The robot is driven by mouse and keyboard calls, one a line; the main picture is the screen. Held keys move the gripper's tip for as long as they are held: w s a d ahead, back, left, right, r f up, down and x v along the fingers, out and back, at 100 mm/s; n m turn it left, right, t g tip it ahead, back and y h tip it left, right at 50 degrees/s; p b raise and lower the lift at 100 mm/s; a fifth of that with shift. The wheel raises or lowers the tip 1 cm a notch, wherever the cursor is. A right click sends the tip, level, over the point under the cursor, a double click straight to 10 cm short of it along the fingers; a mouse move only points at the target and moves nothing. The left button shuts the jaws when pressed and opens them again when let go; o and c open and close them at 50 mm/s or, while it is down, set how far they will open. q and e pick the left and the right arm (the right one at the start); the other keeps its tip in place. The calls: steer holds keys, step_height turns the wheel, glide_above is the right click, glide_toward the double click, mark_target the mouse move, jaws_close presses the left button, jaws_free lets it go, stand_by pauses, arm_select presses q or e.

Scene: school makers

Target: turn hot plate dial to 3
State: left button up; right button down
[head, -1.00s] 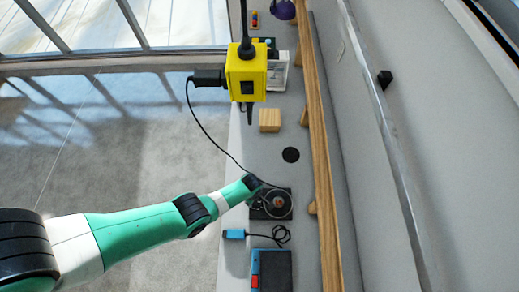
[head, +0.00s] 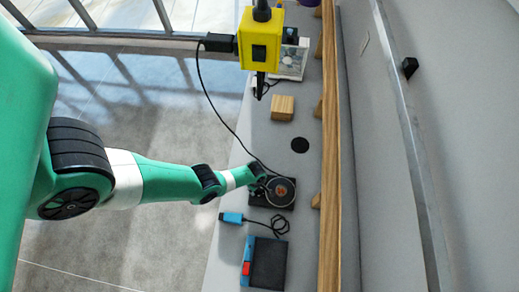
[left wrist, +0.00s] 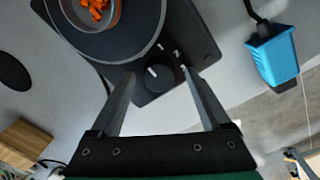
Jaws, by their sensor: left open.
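The hot plate (head: 289,204) is a black unit with a round dark top, near the table's left edge in the head view. Its black dial (left wrist: 161,82) has a white pointer line and shows clearly in the left wrist view. A dish with orange bits (left wrist: 92,14) sits on the round top. My left gripper (head: 258,184) is at the hot plate's left side in the head view. In the left wrist view its two fingers (left wrist: 158,76) are open, one on each side of the dial; contact is not visible. My right gripper is not in view.
A blue plug with a coiled cable (head: 232,217) and a blue-black case (head: 266,264) lie nearer on the table. A black disc (head: 300,145), a wooden block (head: 283,108) and a hanging yellow box (head: 259,40) are farther off. A wooden rail (head: 329,180) runs along the right.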

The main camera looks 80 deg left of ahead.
arm_select(q)
steer(key=shift+f, duration=0.15)
jaws_close()
stand_by(0.4)
steer(key=shift+m, duration=0.3)
steer(key=m, duration=0.5)
steer(key=shift+b, duration=0.35)
steer(key=m, duration=0.6)
steer(key=shift+a+h, duration=0.1)
steer(key=shift+h, duration=0.3)
steer(key=m, duration=0.6)
steer(key=shift+w, duration=0.1)
steer(key=m, duration=0.6)
steer(key=shift+g+b, duration=0.3)
steer(key=shift+m, duration=0.3)
